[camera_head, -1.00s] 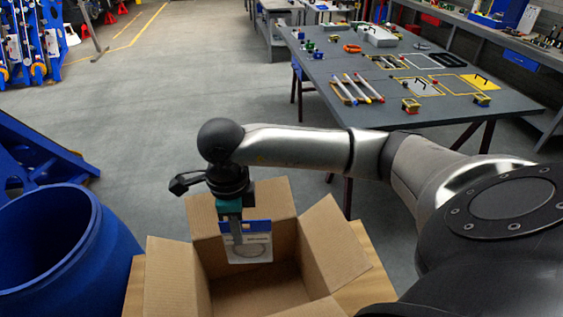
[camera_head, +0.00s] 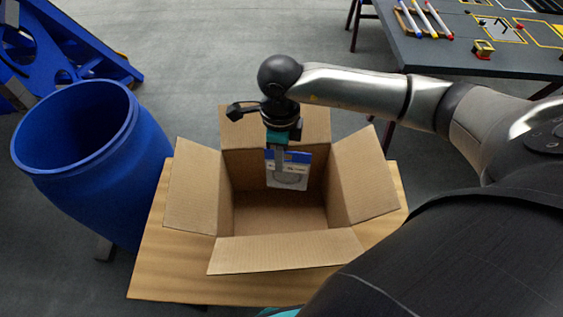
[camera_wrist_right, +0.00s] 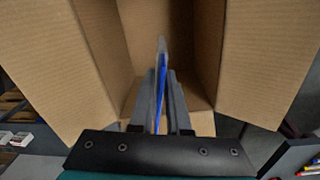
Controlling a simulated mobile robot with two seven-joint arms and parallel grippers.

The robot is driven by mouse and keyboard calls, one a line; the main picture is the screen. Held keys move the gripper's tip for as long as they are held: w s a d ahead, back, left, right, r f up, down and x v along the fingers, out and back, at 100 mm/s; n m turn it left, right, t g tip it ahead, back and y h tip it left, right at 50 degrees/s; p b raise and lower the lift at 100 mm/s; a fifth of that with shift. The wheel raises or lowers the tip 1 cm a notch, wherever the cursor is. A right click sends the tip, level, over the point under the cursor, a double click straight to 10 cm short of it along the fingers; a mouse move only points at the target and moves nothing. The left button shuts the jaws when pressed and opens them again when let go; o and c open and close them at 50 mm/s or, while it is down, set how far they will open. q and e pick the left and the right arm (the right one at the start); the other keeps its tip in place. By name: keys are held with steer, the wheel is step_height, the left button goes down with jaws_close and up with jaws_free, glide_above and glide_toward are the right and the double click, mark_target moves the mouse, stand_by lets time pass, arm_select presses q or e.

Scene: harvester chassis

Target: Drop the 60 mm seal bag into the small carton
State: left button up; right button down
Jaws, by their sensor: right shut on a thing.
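The seal bag (camera_head: 291,172) is a flat white packet with a blue header, hanging upright. My right gripper (camera_head: 279,165) is shut on its upper part and points down. In the right wrist view the bag (camera_wrist_right: 162,68) shows edge-on between the two fingers of my right gripper (camera_wrist_right: 161,95). The small carton (camera_head: 285,248) is open, with its flaps spread outward. The bag hangs over the carton's opening, toward its back wall; its exact height against the rim is hard to tell. The carton's walls (camera_wrist_right: 60,60) surround it in the right wrist view. My left gripper is not in view.
The carton stands on a wooden board (camera_head: 150,270). A blue barrel (camera_head: 95,180) stands close to its left. A blue metal frame (camera_head: 60,50) is at the upper left. A dark table (camera_head: 450,55) with markers is at the upper right. Grey floor lies between.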

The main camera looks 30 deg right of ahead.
step_height(320, 180, down, 4)
steer(key=shift+d+f+b, duration=0.1)
steer(key=shift+b, duration=1.05)
steer(key=c, duration=0.8)
jaws_free()
step_height(320, 180, up, 15)
steer(key=b, duration=0.1)
steer(key=shift+r, duration=0.2)
